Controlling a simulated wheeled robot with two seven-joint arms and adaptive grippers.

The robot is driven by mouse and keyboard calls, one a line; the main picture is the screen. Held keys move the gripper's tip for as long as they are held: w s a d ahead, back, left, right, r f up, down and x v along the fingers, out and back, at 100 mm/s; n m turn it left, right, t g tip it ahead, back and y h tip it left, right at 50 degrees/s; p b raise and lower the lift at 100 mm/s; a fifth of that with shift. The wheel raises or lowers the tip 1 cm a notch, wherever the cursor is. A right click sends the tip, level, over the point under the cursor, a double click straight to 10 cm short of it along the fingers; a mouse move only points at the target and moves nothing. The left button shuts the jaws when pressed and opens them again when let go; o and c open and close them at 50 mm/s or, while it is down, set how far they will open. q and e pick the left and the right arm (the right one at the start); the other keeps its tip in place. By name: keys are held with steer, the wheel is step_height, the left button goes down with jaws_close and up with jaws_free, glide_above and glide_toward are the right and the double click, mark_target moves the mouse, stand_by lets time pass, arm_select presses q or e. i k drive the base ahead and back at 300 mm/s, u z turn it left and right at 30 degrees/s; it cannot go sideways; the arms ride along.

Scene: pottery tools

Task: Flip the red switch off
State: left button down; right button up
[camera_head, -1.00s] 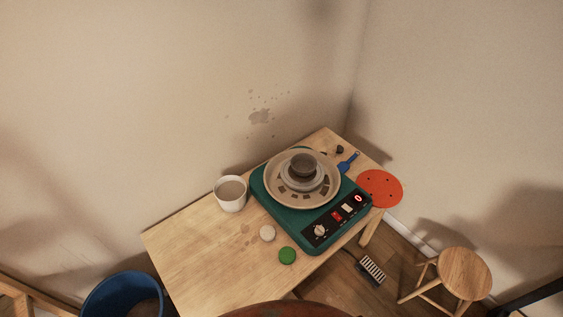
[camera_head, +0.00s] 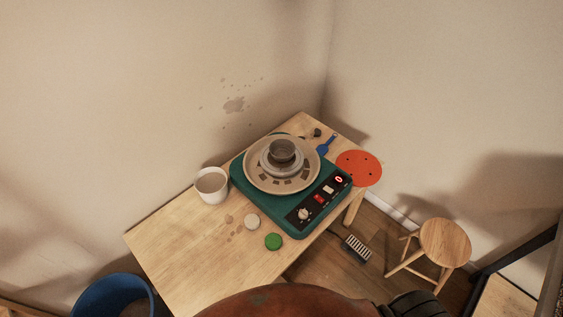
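The red switch (camera_head: 320,199) is a small red rocker on the black control panel of the green pottery wheel (camera_head: 268,228). A white switch and a lit red display sit farther up the same panel, and a pale knob (camera_head: 304,214) sits at its lower left. The wheel stands on a wooden table (camera_head: 178,248) and carries a grey clay pot (camera_head: 281,151) on its round head. I cannot make out which way the red switch is tipped. Neither of my grippers shows in the head view.
On the table are a white cup (camera_head: 211,187), a green round piece (camera_head: 273,241), a pale round piece (camera_head: 252,222) and a blue tool (camera_head: 326,145). An orange disc (camera_head: 358,169) is at the table's right edge. A wooden stool (camera_head: 445,242) and blue bucket (camera_head: 112,299) stand lower.

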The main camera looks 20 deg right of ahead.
mark_target(317, 197)
steer(key=u, duration=1.9)
steer(key=k, duration=1.1)
steer(key=z, duration=1.8)
steer(key=i, duration=0.5)
